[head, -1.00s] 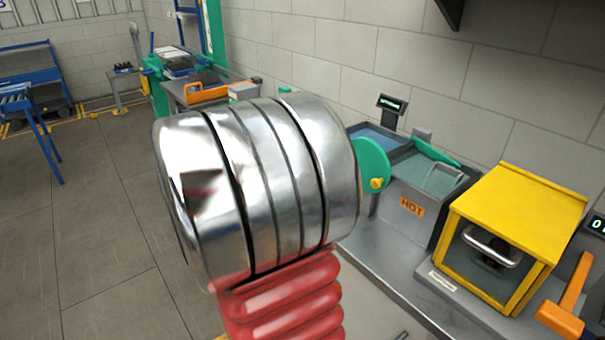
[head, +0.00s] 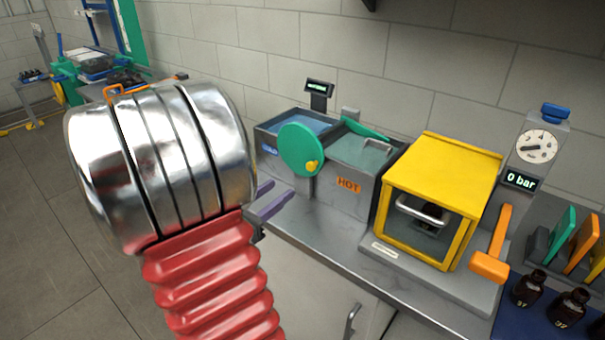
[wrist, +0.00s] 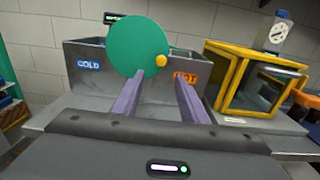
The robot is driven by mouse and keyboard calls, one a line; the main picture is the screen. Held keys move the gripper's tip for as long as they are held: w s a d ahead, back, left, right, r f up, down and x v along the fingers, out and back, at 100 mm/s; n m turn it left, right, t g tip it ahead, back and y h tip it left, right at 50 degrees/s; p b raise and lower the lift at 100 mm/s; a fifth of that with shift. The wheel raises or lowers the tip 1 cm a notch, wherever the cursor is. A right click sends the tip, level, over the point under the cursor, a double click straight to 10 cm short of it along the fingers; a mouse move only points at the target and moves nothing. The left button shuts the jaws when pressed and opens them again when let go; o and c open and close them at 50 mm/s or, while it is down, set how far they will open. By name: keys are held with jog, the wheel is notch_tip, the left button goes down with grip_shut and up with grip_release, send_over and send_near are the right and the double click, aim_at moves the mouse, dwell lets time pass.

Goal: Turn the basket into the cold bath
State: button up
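The cold bath (head: 268,148), a grey tank with blue liquid and a blue COLD label, stands at the back left of the bench. The hot bath (head: 350,184), with an orange HOT label, adjoins it on the right. A basket handle (head: 377,154) shows in the hot bath; the basket itself is mostly hidden. A green disc with a yellow knob (head: 302,150) is on the front between the baths; the wrist view also shows the green disc (wrist: 138,45). My gripper (head: 272,194) is open and empty, its purple fingers apart in front of the baths, below the disc.
A yellow-framed cabinet (head: 462,160) with a handle stands right of the hot bath. An orange lever (head: 492,262), a gauge reading 0 bar (head: 537,146) and amber bottles (head: 568,307) are farther right. The bench front (head: 330,245) is clear.

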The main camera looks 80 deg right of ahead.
aim_at(308, 168)
jog(key=x, duration=1.1)
jog(key=shift+s+d, duration=0.15)
jog(key=shift+c, duration=0.6)
grip_shut()
